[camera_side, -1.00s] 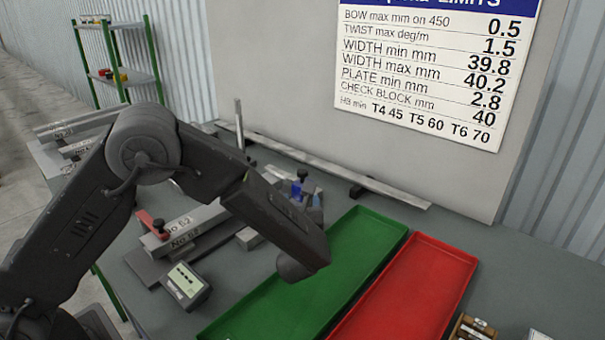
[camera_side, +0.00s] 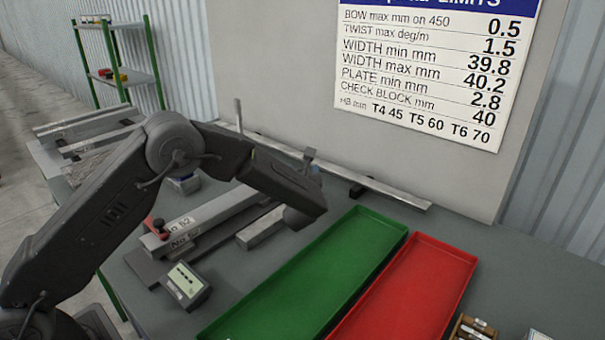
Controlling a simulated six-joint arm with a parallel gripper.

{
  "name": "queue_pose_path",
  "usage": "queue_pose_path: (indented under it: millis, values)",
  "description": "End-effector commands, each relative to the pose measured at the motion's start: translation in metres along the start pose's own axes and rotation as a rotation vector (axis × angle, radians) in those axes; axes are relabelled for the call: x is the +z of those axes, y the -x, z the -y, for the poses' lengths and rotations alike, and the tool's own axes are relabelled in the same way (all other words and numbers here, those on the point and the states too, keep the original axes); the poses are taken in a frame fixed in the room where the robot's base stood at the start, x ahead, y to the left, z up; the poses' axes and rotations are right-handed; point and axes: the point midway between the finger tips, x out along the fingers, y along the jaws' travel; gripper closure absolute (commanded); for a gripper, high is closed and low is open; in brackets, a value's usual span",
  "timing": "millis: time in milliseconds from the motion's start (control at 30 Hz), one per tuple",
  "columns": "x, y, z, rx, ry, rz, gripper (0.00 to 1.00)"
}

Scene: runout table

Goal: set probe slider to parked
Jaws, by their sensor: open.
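I cannot tell for certain which part is the probe slider. A grey fixture with a bar marked No 62 (camera_side: 205,222) lies left of the green tray, with a red clamp or knob (camera_side: 155,226) at its left end. A small gauge box (camera_side: 186,284) with a pale face sits in front of it. The end of my arm, with my gripper (camera_side: 302,216), is above the fixture's right side, beside the green tray. My gripper is open; its fingers are mostly hidden by the wrist. I see nothing held. My forearm hides part of the table behind the fixture.
An empty green tray (camera_side: 254,313) and an empty red tray (camera_side: 334,331) lie to the right. A long pale rail (camera_side: 395,196) runs along the back by the wall board. Grey bars (camera_side: 85,127) lie at the far left. A small box (camera_side: 474,328) stands at the front right.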

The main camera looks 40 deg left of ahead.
Motion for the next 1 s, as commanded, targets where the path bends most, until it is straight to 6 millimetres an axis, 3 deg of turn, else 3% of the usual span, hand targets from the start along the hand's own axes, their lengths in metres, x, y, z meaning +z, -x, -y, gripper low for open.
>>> queue_pose_path:
  millis: [167,767,1000]
  values:
    - [-0.0002,0.0,-0.0001,0.0,0.0,0.0,0.43]
    - [-0.0002,0.0004,-0.0002,0.001,0.0,0.0,1.0]
    - [-0.0004,-0.0025,0.0021,0.001,0.001,0.0,1.0]
